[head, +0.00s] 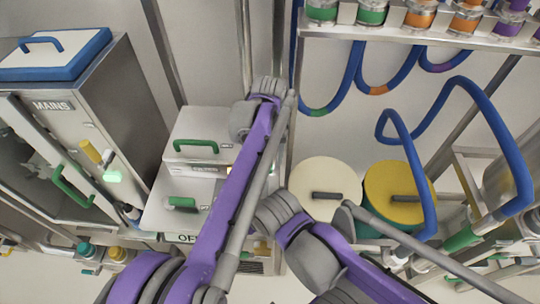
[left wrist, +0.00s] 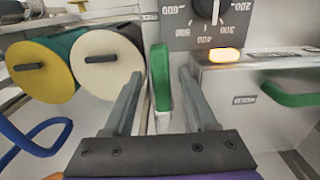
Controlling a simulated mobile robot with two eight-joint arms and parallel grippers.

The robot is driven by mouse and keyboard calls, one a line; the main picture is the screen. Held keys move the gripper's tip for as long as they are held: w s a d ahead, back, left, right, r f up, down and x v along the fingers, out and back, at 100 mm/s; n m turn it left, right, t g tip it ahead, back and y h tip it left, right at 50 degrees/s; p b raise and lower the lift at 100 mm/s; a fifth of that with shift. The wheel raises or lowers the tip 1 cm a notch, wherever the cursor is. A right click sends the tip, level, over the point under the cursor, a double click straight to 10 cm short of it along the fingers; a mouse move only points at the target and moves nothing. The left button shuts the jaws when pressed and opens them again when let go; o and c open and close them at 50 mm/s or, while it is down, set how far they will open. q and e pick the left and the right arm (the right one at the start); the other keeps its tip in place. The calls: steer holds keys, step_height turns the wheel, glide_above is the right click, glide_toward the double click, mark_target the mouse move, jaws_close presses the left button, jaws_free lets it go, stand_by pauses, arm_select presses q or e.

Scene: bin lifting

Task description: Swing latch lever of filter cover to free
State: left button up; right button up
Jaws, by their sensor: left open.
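A green lever (left wrist: 160,78) stands upright in the left wrist view, beside a grey panel with a dial. I take it to be the latch lever. My left gripper (left wrist: 161,74) is open, one grey finger on each side of the lever. I see a gap on both sides; whether a finger touches it I cannot tell. In the head view my purple left arm hides this gripper and the lever. My right gripper is outside the head view. Which surface is the filter cover I cannot tell.
A cream drum (head: 318,188) and a yellow drum (head: 399,193) stand right of my left arm in the head view. White boxes with green handles (head: 196,146) are left of it. Blue hoses (head: 501,125) hang at right.

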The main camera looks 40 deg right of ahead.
arm_select(q)
step_height(320, 180, up, 11)
steer(key=shift+p, duration=0.4)
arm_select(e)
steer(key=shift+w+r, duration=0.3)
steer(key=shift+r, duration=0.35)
arm_select(q)
steer(key=shift+f, duration=0.1)
steer(key=w+a+f+n+t+h, duration=0.1)
steer(key=w+a+n, duration=0.15)
steer(key=a, duration=1.15)
steer(key=w+a+n+t, duration=0.1)
steer(key=w+a+n, duration=0.15)
steer(key=a, duration=1.15)
steer(key=s+a+f+n+t, duration=0.1)
steer(key=s+a+f, duration=0.3)
steer(key=a, duration=0.3)
steer(key=s+a+f+n+t, duration=0.1)
steer(key=s+a+f, duration=0.3)
steer(key=a, duration=0.3)
steer(key=s+a+f+n+t+y, duration=0.1)
steer(key=s+a+f, duration=0.3)
steer(key=a, duration=0.4)
steer(key=shift+s+f+t, duration=0.15)
steer(key=shift+s+t, duration=0.25)
steer(key=shift+s, duration=0.35)
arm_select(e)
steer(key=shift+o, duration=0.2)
